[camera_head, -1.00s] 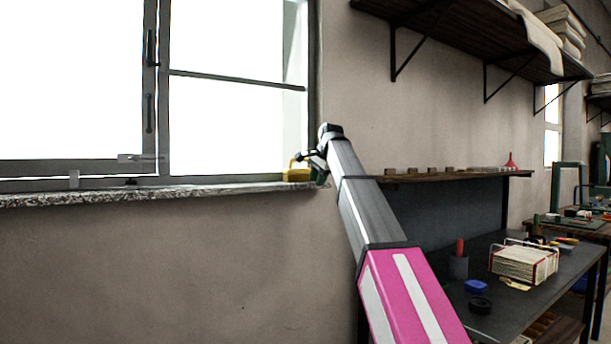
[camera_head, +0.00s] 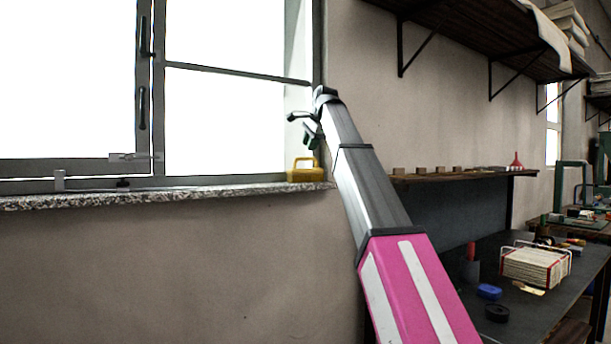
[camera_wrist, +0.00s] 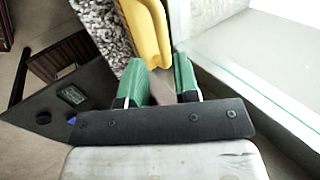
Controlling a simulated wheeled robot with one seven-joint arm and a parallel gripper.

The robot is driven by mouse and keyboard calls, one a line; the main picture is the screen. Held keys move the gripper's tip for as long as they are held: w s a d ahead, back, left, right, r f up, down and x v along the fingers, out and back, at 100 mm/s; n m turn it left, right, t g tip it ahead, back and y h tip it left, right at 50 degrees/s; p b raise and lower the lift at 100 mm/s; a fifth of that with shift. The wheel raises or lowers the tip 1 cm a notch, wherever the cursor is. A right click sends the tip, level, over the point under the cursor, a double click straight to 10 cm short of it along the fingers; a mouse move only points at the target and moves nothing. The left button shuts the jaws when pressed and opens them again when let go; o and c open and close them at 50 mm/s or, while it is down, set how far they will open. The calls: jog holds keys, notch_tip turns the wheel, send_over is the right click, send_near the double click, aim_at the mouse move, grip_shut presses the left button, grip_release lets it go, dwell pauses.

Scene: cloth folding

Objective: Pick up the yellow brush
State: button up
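The yellow brush (camera_head: 305,175) stands on the right end of the stone window sill, its looped handle upward. In the wrist view the yellow brush (camera_wrist: 150,32) shows at the top, cut off by the frame edge, beyond my fingertips. My gripper (camera_head: 300,127) is above the brush, clear of it in the head view, with its green fingers spread. In the wrist view my gripper (camera_wrist: 161,72) shows its two green fingers apart, with nothing held between them.
The granite sill (camera_head: 150,195) runs left below the bright window. A dark workbench (camera_head: 540,295) at the right holds a bundle of papers (camera_head: 535,266) and a blue object (camera_head: 488,291). A narrow wooden shelf (camera_head: 470,176) sits above it, a high shelf (camera_head: 470,35) further up.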

aim_at(305, 158)
jog(key=x, duration=0.7)
jog(key=shift+w+d+f, duration=0.1)
jog(key=shift+w, duration=0.2)
grip_shut()
